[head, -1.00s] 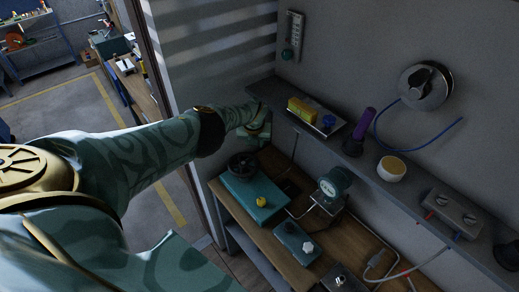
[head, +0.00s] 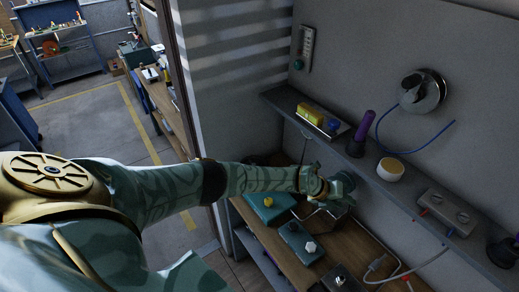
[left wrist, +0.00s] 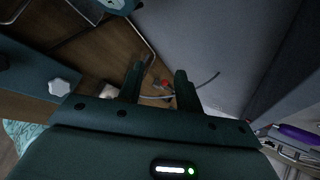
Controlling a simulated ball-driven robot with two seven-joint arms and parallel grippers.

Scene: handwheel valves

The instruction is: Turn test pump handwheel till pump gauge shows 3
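The teal pump box (head: 262,212) with a yellow knob sits on the wooden bench, partly under my left arm. The dark handwheel on it is hidden behind that arm in the head view. My left gripper (head: 322,188) is to the right of the box, above the bench and in front of the round gauge (head: 344,182), mostly covering it. In the left wrist view the gripper (left wrist: 158,85) has its fingers apart with nothing held. The gauge edge (left wrist: 116,4) shows at the top there; its reading cannot be made out. My right gripper is not in view.
A blue box with a white knob (head: 310,247) stands at the bench front; the knob also shows in the left wrist view (left wrist: 60,87). A grey shelf (head: 350,148) runs along the wall with a yellow block, purple-handled tool and bowl. Cables lie on the bench's right.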

